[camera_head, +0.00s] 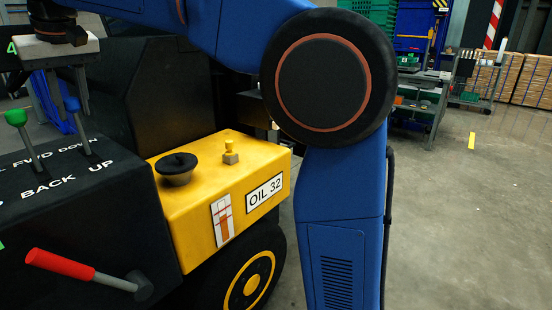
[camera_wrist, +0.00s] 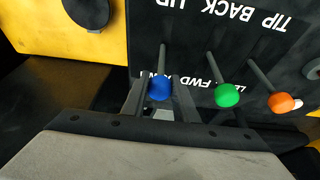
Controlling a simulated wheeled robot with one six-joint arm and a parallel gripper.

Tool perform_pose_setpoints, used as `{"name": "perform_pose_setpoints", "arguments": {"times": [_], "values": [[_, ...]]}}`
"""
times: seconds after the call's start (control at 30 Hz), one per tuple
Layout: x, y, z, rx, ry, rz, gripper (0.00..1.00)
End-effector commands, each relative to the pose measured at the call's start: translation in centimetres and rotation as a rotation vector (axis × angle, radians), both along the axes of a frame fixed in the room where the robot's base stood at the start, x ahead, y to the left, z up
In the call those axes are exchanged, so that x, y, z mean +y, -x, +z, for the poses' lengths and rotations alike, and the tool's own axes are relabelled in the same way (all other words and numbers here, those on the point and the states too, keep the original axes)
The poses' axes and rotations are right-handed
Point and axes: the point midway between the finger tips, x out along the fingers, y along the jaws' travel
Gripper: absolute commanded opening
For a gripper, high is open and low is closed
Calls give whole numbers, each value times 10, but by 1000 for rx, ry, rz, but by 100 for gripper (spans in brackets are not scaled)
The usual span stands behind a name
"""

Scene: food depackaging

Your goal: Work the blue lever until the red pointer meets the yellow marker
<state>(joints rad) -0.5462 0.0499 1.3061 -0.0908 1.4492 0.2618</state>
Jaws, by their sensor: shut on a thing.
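The blue lever (camera_head: 72,104) stands on the black control panel, its round knob up. In the wrist view the blue knob (camera_wrist: 160,88) sits between the two grey fingers. My gripper (camera_head: 74,98) points down from above and is shut on the blue lever; it also shows in the wrist view (camera_wrist: 160,95). I cannot make out the red pointer or the yellow marker in either view.
A green lever (camera_wrist: 227,95) and an orange lever (camera_wrist: 281,102) stand close beside the blue one. A red-handled lever (camera_head: 60,264) sticks out of the black side. The yellow housing (camera_head: 200,180) carries a black cap (camera_head: 176,165). Open floor lies right.

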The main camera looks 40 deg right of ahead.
Motion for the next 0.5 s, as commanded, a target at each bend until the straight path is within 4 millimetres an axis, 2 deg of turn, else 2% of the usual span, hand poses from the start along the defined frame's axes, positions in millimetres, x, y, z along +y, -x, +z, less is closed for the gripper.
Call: {"name": "perform_pose_setpoints", "arguments": {"times": [0.1, 0.13, 0.2, 0.5], "values": [[0, 0, 1, -3, -1, 0, 16], [0, 0, 1, -3, -1, 0, 31], [0, 0, 1, -3, -1, 0, 47], [0, 0, 2, -2, -1, 0, 47]]}}
